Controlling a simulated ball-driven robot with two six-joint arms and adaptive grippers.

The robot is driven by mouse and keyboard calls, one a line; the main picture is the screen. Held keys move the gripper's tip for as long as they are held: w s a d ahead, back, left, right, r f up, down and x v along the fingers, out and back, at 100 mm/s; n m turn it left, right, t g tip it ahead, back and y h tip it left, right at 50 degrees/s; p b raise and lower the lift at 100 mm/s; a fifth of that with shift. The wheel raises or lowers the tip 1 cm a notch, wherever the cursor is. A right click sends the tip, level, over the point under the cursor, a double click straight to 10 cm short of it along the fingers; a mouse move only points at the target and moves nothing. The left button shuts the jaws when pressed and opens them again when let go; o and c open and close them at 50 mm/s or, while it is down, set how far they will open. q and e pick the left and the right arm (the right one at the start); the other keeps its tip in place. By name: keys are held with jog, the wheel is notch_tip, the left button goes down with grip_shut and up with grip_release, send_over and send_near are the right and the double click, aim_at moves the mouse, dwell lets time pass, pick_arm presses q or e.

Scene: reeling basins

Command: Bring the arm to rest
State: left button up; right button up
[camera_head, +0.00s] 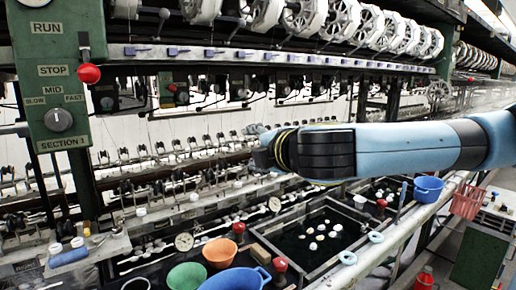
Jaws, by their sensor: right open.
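My right arm (420,148) reaches in from the right, light blue with black joints, and lies nearly level across the middle of the view. My right gripper (262,146) is at its left end, in front of the reeling machine and above the basins. It is seen from behind and partly hidden by the black wrist. It is open and I see nothing held in it. My left gripper is not in view.
A green control panel (62,108) with a red-knobbed lever (89,73) stands at left. Below the arm are a dark basin (318,240) with pale cocoons, coloured bowls (219,252), a blue tub (428,189) and a red basket (467,201). White reels (300,20) line the top.

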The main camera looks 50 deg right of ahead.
dwell(0.4)
jog(key=s+a+f+m+g+y, duration=0.1)
jog(key=s+a+f+m+g, duration=0.15)
jog(key=s+f+m, duration=0.35)
jog(key=s+a+f+m+g, duration=0.2)
jog(key=s+f+g, duration=0.1)
jog(key=f, duration=0.4)
jog(key=s+a+f+m+g+y, duration=0.2)
jog(key=s+a+f+m+y, duration=0.15)
jog(key=a, duration=0.35)
jog(key=s+a+f+m+g+y, duration=0.2)
jog(key=s+a+f, duration=0.3)
jog(key=a, duration=0.2)
notch_tip(320, 180, down, 41)
jog(key=s+d+g+b, duration=0.2)
jog(key=s+d+b, duration=0.1)
jog(key=b, duration=1)
jog(key=s+f+b, duration=0.4)
jog(key=s+f, duration=0.4)
jog(key=f, duration=0.3)
jog(key=s+f+g+b, duration=0.1)
jog(key=s+f+b, duration=0.4)
jog(key=s+f, duration=0.4)
notch_tip(320, 180, down, 4)
jog(key=shift+s+d+r+m, duration=0.25)
jog(key=shift+m, duration=0.2)
